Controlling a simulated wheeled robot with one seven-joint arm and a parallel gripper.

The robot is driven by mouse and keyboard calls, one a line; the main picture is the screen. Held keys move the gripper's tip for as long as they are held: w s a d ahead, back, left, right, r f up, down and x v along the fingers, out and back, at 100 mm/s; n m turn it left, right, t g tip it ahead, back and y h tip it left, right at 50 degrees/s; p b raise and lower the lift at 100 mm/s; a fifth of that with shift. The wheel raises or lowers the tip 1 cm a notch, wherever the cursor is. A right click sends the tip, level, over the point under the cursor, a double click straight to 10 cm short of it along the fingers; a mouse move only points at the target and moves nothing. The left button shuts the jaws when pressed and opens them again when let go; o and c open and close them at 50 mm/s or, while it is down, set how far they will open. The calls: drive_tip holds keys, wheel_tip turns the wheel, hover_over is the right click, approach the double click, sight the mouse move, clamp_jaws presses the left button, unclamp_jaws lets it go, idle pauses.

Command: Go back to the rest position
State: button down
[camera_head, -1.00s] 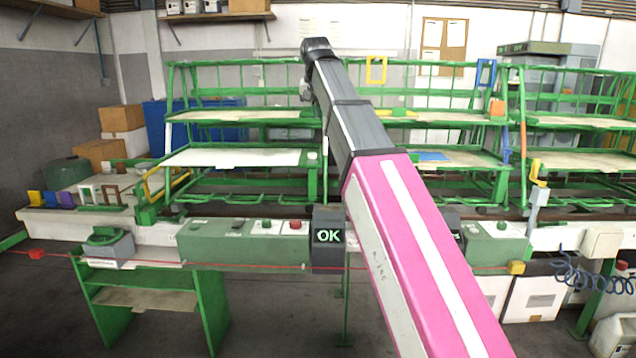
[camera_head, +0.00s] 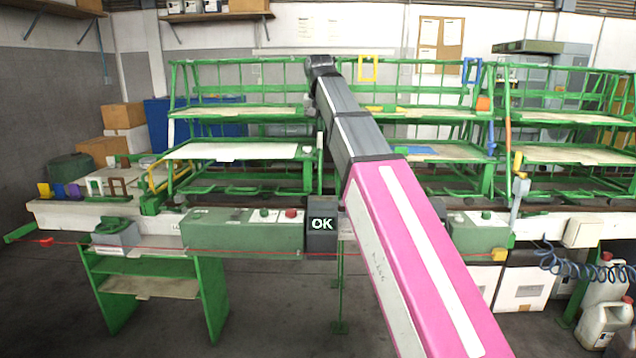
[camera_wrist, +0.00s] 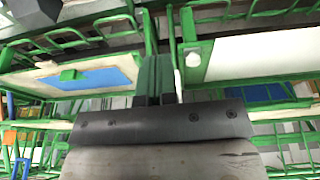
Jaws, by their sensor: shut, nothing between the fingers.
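My gripper (camera_wrist: 155,80) shows in the wrist view with its two dark green fingers together and nothing between them. My pink and grey arm reaches up and away in the head view. In that view my gripper is too hidden at the arm's far end to make out. In the wrist view the fingers point toward the green rack (camera_wrist: 190,28), between a shelf with a blue sheet (camera_wrist: 100,78) and a pale shelf (camera_wrist: 250,55). I cannot tell how far they are from it.
A long workbench with a green control box (camera_head: 245,230) and an OK display (camera_head: 322,223) crosses in front. Green shelf racks (camera_head: 240,110) stand behind it. A small green stand (camera_head: 150,285) is at the lower left. White jugs (camera_head: 605,322) stand at the lower right.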

drive_tip(key=s+d+f, duration=0.1)
drive_tip(key=d+f, duration=0.2)
drive_tip(key=f, duration=0.7)
drive_tip(key=d+f+g, duration=0.1)
drive_tip(key=d+f, duration=0.2)
drive_tip(key=f, duration=0.7)
drive_tip(key=s+d+f, duration=0.1)
drive_tip(key=d+f, duration=0.2)
drive_tip(key=f, duration=0.8)
drive_tip(key=s+d+f, duration=0.3)
drive_tip(key=s+f, duration=0.2)
drive_tip(key=f, duration=0.3)
drive_tip(key=s+d+f+g, duration=0.1)
drive_tip(key=s+d+f, duration=0.2)
drive_tip(key=f, duration=0.6)
drive_tip(key=s+d+f+g, duration=0.1)
drive_tip(key=s+d+f, duration=0.2)
drive_tip(key=s+f, duration=0.5)
drive_tip(key=shift+f, duration=0.5)
drive_tip(key=shift+d, duration=0.1)
